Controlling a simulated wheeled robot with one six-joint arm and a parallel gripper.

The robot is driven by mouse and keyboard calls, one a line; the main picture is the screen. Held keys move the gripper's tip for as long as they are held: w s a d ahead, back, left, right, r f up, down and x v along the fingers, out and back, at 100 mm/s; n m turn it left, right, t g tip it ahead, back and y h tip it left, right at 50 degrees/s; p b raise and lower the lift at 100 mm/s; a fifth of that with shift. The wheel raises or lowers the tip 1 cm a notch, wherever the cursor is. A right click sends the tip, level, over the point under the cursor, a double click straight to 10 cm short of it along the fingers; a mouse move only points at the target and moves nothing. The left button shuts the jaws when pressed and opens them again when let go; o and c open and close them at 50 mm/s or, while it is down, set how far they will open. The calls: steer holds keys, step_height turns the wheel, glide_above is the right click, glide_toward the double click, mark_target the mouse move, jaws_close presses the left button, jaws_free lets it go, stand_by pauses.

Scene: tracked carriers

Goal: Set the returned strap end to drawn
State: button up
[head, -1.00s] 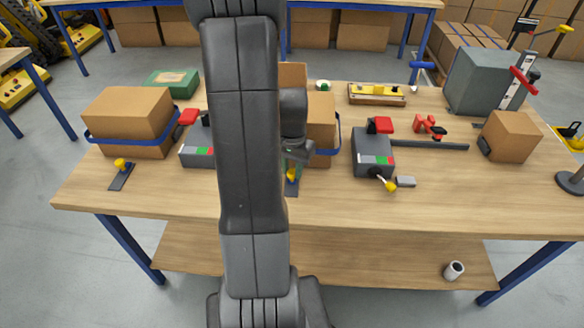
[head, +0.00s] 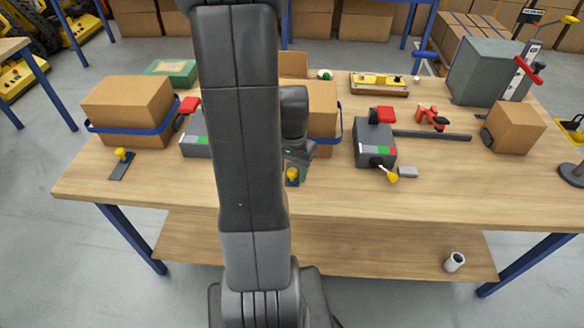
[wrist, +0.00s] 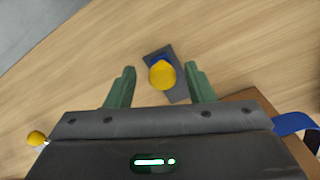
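A yellow knob (head: 292,174) stands on a short dark plate in front of the middle strapped box. In the wrist view the yellow knob (wrist: 162,75) rises from the dark plate (wrist: 178,88), with a bit of blue at its base. My gripper (wrist: 160,70) is open, one green finger on each side of the knob, with gaps to both. In the head view my gripper (head: 299,158) is partly hidden behind my arm.
Boxes with blue straps (head: 130,108) (head: 325,115) stand behind the plates. Grey units with red tops (head: 375,150) stand beside them; the right one has a yellow-tipped lever (head: 392,177). Bare tabletop (head: 330,200) lies along the front edge.

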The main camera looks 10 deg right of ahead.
mark_target(292, 173)
steer(key=shift+r, duration=0.1)
step_height(292, 173, up, 14)
steer(key=p, duration=0.1)
stand_by(0.4)
steer(key=shift+f, duration=0.25)
step_height(292, 173, down, 13)
steer(key=shift+f+b, duration=0.15)
steer(key=shift+b, duration=0.35)
steer(key=shift+w+d+f, duration=0.1)
steer(key=shift+w+f, duration=0.15)
steer(key=shift+w+d, duration=0.15)
steer(key=shift+w, duration=0.4)
